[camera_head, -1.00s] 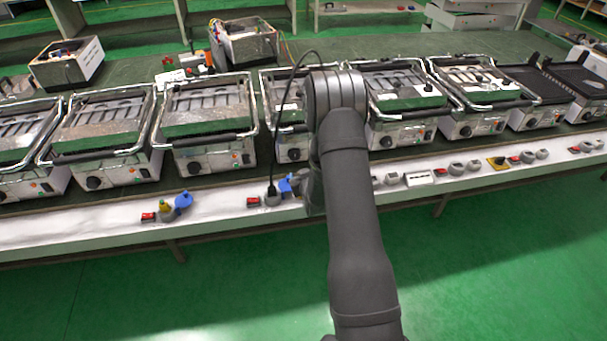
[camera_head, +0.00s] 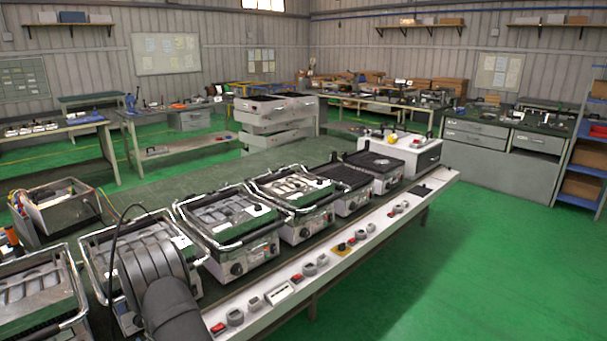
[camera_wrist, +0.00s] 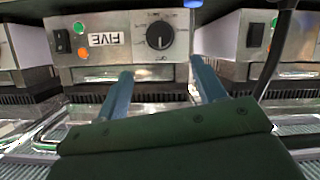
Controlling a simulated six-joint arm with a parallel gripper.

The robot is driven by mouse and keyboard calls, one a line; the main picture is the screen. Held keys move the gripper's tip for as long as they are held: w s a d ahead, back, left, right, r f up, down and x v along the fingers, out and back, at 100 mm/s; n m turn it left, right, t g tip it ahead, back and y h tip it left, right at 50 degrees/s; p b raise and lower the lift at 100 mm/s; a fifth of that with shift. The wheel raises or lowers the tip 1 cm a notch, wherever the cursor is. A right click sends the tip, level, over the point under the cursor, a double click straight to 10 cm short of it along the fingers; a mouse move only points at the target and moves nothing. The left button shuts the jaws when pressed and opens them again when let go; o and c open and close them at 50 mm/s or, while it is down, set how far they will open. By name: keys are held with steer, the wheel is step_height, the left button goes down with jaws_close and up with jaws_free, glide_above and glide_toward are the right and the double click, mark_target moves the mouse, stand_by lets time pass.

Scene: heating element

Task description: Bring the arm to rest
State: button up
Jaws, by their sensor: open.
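My gripper (camera_wrist: 160,92) shows in the wrist view with its two blue-grey fingers spread apart and nothing between them. The fingers point toward the front panel of a grill labelled FIVE (camera_wrist: 104,39), which appears upside down with a black knob (camera_wrist: 159,36), a black switch and green and orange lights. I cannot tell whether the fingers touch it. In the head view only part of my dark arm shows at the lower left, over a chrome-handled grill (camera_head: 98,262); the gripper itself is hidden there.
A row of grills (camera_head: 228,222) stands along the long bench. Its white front ledge (camera_head: 262,313) carries sockets and red switches. A black cable (camera_wrist: 276,55) hangs near the right finger in the wrist view. Green floor (camera_head: 480,270) is open at the right.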

steer(key=x, duration=1.2)
steer(key=shift+r, duration=0.1)
steer(key=v, duration=1.7)
steer(key=x, duration=1.7)
steer(key=shift+w+d+m+y, duration=0.1)
steer(key=shift+m+y, duration=0.3)
steer(key=shift+m, duration=0.1)
steer(key=v, duration=1.7)
steer(key=shift+r, duration=0.3)
steer(key=shift+d, duration=0.1)
steer(key=x, duration=1.6)
steer(key=shift+a+f, duration=0.25)
steer(key=shift+f, duration=0.15)
